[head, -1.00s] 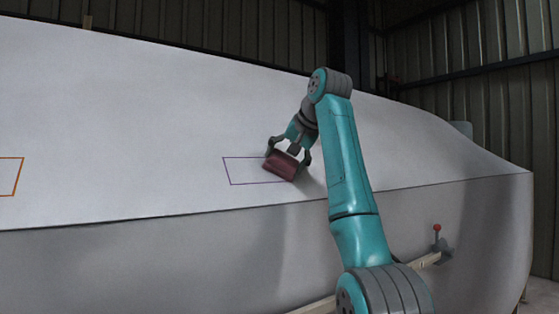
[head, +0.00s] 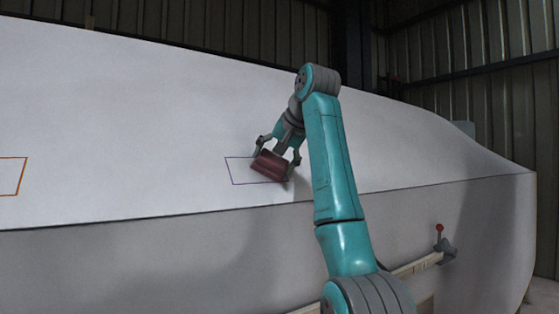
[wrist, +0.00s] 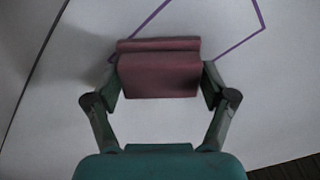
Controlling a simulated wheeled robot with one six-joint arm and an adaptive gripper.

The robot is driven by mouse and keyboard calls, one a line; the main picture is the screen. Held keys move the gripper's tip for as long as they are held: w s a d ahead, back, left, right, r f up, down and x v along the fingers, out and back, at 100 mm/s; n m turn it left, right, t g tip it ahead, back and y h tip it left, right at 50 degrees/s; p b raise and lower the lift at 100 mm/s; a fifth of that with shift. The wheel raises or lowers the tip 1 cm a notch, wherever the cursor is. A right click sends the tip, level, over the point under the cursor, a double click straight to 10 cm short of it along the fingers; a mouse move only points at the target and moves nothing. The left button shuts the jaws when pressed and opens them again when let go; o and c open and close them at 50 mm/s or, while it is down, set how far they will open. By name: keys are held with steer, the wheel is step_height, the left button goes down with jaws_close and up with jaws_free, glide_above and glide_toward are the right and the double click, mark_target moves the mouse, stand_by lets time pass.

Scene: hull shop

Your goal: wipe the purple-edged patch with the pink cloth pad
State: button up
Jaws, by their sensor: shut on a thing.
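The pink cloth pad (head: 269,166) is a dark pink block held between the fingers of my gripper (head: 277,153). It also shows in the wrist view (wrist: 158,75), with my gripper (wrist: 160,80) shut on its two ends. The purple-edged patch (head: 238,171) is a thin purple outline on the pale hull. The pad lies over the right part of the patch and hides some of its outline. In the wrist view, purple lines (wrist: 243,42) run beyond the pad at the top right. I cannot tell whether the pad touches the hull.
The pale hull (head: 130,110) slopes across the view, with an edge above a darker lower side (head: 130,265). An orange-edged patch (head: 22,176) is at the far left. A red-knobbed lever (head: 440,238) stands at the lower right. The hull around the patch is clear.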

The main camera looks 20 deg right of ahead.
steer(key=shift+s+a, duration=0.4)
steer(key=shift+a, duration=1.35)
steer(key=shift+s+a, duration=0.35)
steer(key=shift+a, duration=1.35)
steer(key=shift+s+a, duration=0.4)
steer(key=shift+a, duration=1.35)
steer(key=shift+o, duration=1)
steer(key=shift+c, duration=1)
steer(key=shift+s+d+r, duration=0.15)
steer(key=shift+s+r, duration=0.25)
steer(key=shift+s, duration=0.05)
